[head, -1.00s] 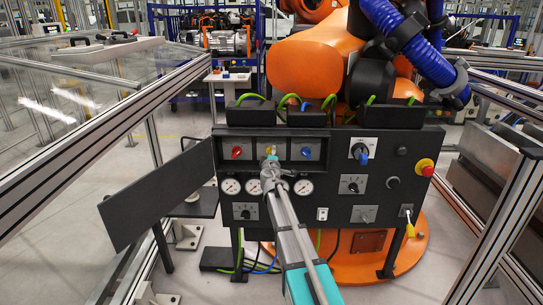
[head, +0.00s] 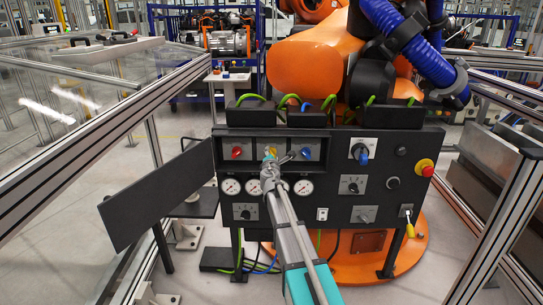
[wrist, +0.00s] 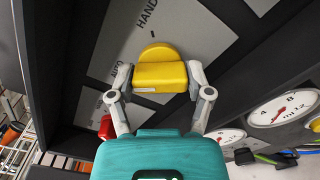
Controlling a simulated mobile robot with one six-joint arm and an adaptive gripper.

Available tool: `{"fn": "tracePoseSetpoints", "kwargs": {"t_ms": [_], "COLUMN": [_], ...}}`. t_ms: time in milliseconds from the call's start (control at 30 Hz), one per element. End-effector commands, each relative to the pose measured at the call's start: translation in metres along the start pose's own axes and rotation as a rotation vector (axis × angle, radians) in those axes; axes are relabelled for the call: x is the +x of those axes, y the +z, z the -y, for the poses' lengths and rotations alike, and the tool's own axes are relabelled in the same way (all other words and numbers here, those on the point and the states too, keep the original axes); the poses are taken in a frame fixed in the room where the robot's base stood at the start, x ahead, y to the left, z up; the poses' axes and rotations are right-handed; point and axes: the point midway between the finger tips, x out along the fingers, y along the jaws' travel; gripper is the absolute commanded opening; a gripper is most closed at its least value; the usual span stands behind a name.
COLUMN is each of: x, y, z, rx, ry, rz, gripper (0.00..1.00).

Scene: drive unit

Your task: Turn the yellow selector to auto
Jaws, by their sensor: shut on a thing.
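The yellow selector (head: 271,151) sits in the recessed top row of the black control panel (head: 330,213), between a red and a blue selector. In the wrist view the yellow selector (wrist: 161,75) is a rounded knob with a raised bar, on a grey plate (wrist: 205,28). My gripper (wrist: 161,79) is shut on the yellow selector, with one finger at each end of the bar. In the head view my gripper (head: 272,166) partly covers the selector. Which word the selector points to, I cannot tell.
The red selector (head: 237,152) and blue selector (head: 306,153) are close on either side. Pressure gauges (head: 303,187) lie just below. An open black door (head: 157,195) stands out at left. A red emergency button (head: 425,167) is at right. Metal rails flank the space.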

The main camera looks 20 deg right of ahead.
Motion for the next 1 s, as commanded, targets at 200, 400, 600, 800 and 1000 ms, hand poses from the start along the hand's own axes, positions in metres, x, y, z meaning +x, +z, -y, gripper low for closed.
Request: {"fn": "tracePoseSetpoints", "kwargs": {"t_ms": [200, 400, 600, 800, 1000], "x": [0.0018, 0.0019, 0.0019, 0.0019, 0.0014], "y": [-0.0004, -0.0004, -0.0004, -0.0004, -0.0003], "z": [-0.0008, -0.0008, -0.0008, -0.0009, -0.0007], "rx": [-0.121, -0.172, -0.183, -0.183, -0.182], "ry": [0.001, 0.001, 0.001, 0.001, 0.001], "rz": [-0.001, -0.001, -0.001, -0.001, 0.000], "gripper": [0.18, 0.18, 0.18, 0.18, 0.97]}}
